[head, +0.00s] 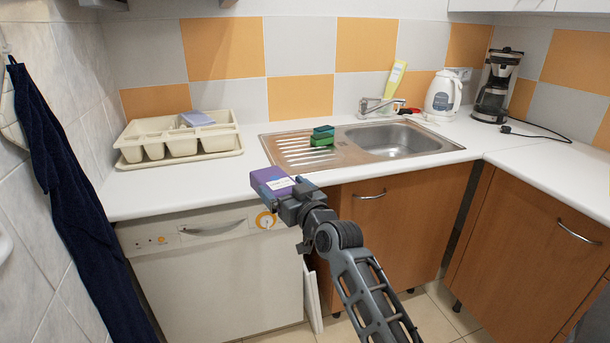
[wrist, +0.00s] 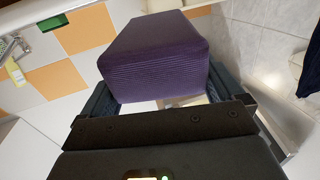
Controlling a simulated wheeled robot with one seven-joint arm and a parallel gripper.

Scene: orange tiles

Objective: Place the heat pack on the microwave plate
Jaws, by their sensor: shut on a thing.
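No microwave or microwave plate shows in either view.
A cream dish rack (head: 180,143) with a blue item stands at the back left of the white counter. A kettle (head: 441,97) and coffee maker (head: 497,88) stand at right. A dark towel (head: 70,190) hangs left.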

